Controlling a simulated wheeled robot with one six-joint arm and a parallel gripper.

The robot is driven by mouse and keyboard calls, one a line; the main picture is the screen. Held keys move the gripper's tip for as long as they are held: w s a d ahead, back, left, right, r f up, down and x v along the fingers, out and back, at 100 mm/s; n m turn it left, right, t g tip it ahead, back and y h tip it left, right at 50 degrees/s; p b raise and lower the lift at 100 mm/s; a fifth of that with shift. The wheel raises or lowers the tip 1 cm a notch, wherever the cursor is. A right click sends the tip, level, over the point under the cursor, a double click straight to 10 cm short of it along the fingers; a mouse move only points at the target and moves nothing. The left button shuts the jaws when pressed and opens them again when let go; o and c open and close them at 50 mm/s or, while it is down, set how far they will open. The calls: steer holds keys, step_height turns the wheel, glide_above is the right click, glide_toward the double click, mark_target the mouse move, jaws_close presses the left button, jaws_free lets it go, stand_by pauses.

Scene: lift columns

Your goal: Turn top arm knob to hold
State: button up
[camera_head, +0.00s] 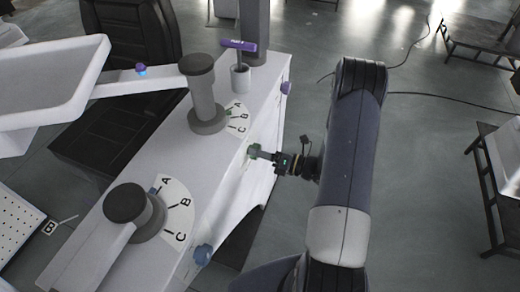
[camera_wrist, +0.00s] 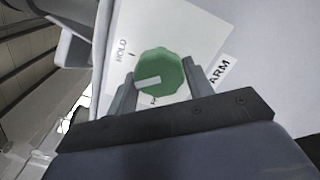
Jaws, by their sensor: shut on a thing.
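The green knob (camera_wrist: 168,68) sits on a white label plate (camera_wrist: 180,30) in the wrist view. Its white pointer mark aims left and slightly down, below the tick at the word HOLD (camera_wrist: 122,50). Another mark below the knob is partly hidden. My gripper (camera_wrist: 160,77) is shut on the knob, one finger on each side. The word ARM (camera_wrist: 220,70) stands right of the fingers. In the head view the green knob (camera_head: 253,150) is on the side face of the white console (camera_head: 222,190), and my gripper (camera_head: 267,155) reaches it from the right.
A blue knob (camera_head: 203,254) and a purple knob (camera_head: 286,88) are on the same console side. Two grey posts with A-B-C dials (camera_head: 176,212) stand on top. A black chair (camera_head: 125,40) is behind. Open floor lies right, with a cable across it.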

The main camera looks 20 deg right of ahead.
steer(key=shift+r+m+p, duration=0.15)
steer(key=shift+m+p, duration=1.45)
steer(key=shift+m, duration=2.1)
steer(key=o, duration=0.9)
steer(key=shift+o, duration=0.2)
steer(key=b+v, duration=0.1)
steer(key=v, duration=0.9)
steer(key=shift+s+d, duration=0.2)
steer(key=shift+d, duration=0.15)
steer(key=x, duration=1)
steer(key=shift+w+a+p, duration=0.2)
steer(key=shift+a+p, duration=0.15)
steer(key=shift+p, duration=0.1)
steer(key=shift+d, duration=0.1)
